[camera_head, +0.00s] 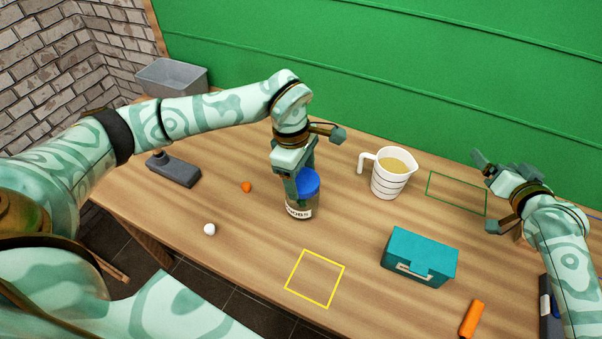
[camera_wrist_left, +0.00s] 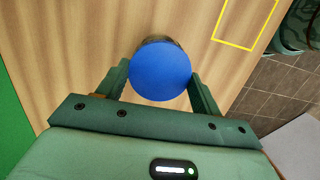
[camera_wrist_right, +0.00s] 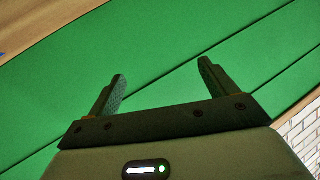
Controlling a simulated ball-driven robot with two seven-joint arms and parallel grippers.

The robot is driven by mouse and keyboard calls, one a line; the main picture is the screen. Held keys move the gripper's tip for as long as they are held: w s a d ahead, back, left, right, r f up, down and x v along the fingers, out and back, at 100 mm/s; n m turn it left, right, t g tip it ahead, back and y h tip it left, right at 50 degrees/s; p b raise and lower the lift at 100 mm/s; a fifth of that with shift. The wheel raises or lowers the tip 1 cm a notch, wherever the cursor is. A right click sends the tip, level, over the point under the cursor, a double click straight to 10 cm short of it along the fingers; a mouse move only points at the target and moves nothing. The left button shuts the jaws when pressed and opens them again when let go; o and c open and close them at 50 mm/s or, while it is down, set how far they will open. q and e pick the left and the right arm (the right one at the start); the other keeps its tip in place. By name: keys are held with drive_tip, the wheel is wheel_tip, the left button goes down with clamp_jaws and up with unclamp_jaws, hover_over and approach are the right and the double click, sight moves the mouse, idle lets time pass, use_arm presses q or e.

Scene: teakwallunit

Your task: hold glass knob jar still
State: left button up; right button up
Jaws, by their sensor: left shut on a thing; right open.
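The glass knob jar (camera_head: 299,205) stands upright on the wooden table, with a blue lid and a white label that is partly readable. My left gripper (camera_head: 299,184) reaches down from above and is shut on the jar near its top. In the left wrist view, the blue lid of the jar (camera_wrist_left: 160,71) sits between the two fingers of the left gripper (camera_wrist_left: 162,80). My right gripper (camera_head: 484,168) is raised at the right, away from the jar. In the right wrist view, the right gripper (camera_wrist_right: 162,72) is open and empty before the green wall.
A white measuring jug (camera_head: 388,180) with tan contents stands right of the jar. A teal box (camera_head: 419,258) and an orange cylinder (camera_head: 471,318) lie at the front right. A white ball (camera_head: 209,229), an orange piece (camera_head: 246,186) and a grey bin (camera_head: 172,79) are left. The yellow outline is empty.

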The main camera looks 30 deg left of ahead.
drive_tip(key=s+a+r+n+g+y, duration=0.2)
drive_tip(key=s+a+y, duration=0.15)
drive_tip(key=a, duration=0.65)
drive_tip(key=n+g+y, duration=0.2)
drive_tip(key=n+g, duration=0.5)
drive_tip(key=n, duration=0.4)
approach(306, 201)
drive_tip(key=w+f, duration=0.1)
drive_tip(key=w+a+f, duration=0.1)
drive_tip(key=w+f, duration=0.1)
drive_tip(key=shift+w+a+f, duration=0.1)
drive_tip(key=shift+a+f, duration=0.05)
drive_tip(key=shift+f, duration=0.15)
drive_tip(key=shift+a+f+g, duration=0.15)
drive_tip(key=shift+f+g, duration=0.05)
drive_tip(key=shift+g, duration=0.1)
drive_tip(key=x, duration=0.9)
drive_tip(key=shift+a+f, duration=0.25)
drive_tip(key=shift+a, duration=0.05)
drive_tip(key=c, duration=0.5)
